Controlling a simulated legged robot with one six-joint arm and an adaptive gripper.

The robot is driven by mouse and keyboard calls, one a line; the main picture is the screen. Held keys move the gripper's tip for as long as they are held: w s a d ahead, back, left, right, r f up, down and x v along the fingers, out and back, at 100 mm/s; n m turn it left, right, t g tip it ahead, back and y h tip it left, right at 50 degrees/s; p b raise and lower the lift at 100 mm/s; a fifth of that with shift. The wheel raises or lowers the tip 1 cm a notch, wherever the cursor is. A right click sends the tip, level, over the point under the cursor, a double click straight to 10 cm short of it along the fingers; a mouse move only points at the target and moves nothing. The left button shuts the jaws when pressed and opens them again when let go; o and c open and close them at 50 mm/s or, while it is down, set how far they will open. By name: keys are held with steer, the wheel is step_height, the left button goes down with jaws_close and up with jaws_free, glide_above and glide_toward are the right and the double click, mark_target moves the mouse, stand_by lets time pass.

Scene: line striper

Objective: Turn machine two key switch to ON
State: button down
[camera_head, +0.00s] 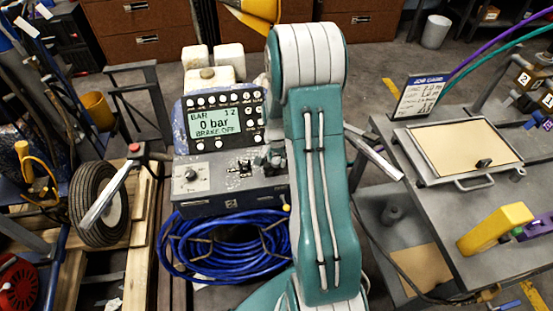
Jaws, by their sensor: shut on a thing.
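A blue machine console (179,118) stands left of my teal and white arm, with a screen (213,122) that reads "0 bar" and "BRAKE OFF". Below it, a pale plate (191,180) carries a small dark round knob or key switch (191,174); its marking and setting are too small to read. Small black levers or fittings (240,168) stand right of the plate. I cannot tell which part is machine two's key switch. My arm covers the console's right side. I cannot make out my gripper; it seems hidden behind my arm.
A coiled blue hose (215,250) hangs below the console. A wheel (98,203) and wooden pallet are at left. At right, a grey table (490,190) holds a framed board (458,147), a job card (423,95) and a yellow block (495,228).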

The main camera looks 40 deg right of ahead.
mark_target(276, 160)
steer(key=shift+c, duration=1.3)
jaws_free()
steer(key=shift+a+f, duration=0.1)
step_height(276, 160, up, 12)
